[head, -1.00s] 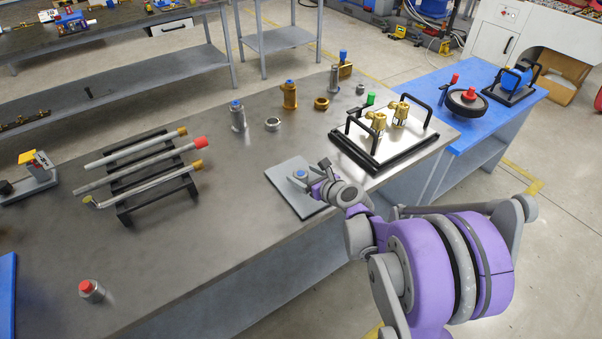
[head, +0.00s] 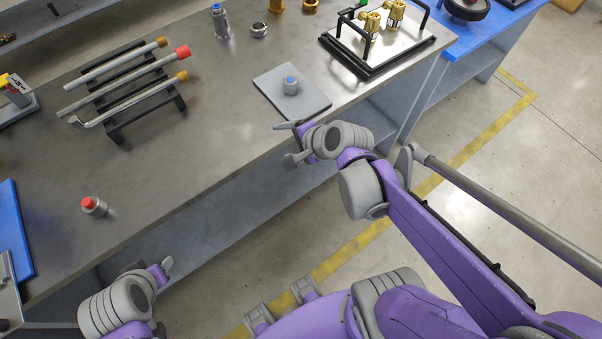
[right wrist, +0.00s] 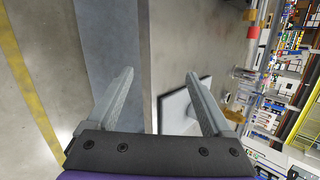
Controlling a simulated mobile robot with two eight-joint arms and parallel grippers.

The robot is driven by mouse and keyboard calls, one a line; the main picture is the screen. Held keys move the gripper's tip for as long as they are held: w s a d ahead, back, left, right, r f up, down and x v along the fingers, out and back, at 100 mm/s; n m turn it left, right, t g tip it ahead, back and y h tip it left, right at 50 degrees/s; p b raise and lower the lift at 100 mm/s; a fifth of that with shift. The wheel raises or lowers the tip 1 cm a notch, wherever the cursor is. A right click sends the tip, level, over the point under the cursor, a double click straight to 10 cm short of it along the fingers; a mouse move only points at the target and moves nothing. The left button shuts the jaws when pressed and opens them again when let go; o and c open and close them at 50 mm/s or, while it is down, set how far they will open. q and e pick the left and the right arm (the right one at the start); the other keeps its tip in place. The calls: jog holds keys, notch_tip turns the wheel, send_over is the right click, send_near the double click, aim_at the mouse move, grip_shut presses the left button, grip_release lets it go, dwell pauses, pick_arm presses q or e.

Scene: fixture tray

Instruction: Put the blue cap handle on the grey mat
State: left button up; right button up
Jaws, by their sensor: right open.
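The blue cap handle (head: 291,85), a short grey cylinder with a blue top, stands upright on the grey mat (head: 268,82) in the head view. The mat lies flat near the bench's front edge. My right gripper (head: 282,143) is open and empty, apart from the handle and nearer the bench's front edge. In the right wrist view its two fingers (right wrist: 160,80) are spread with nothing between them. My left gripper (head: 155,268) is at the lower left, off the bench's front; its jaw opening is unclear.
A taller blue-topped cylinder (head: 221,22) and a metal ring (head: 259,30) stand behind the mat. A black-framed fixture tray (head: 372,68) is to its right. A rack of rods (head: 135,90) and a red-capped cylinder (head: 94,206) are left. Bare bench lies between.

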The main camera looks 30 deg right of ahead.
jog(key=s+a+f+n+g+h, duration=0.2)
jog(key=s+n, duration=0.9)
jog(key=n, duration=0.6)
jog(key=shift+a+g, duration=0.4)
jog(key=shift+g, duration=0.2)
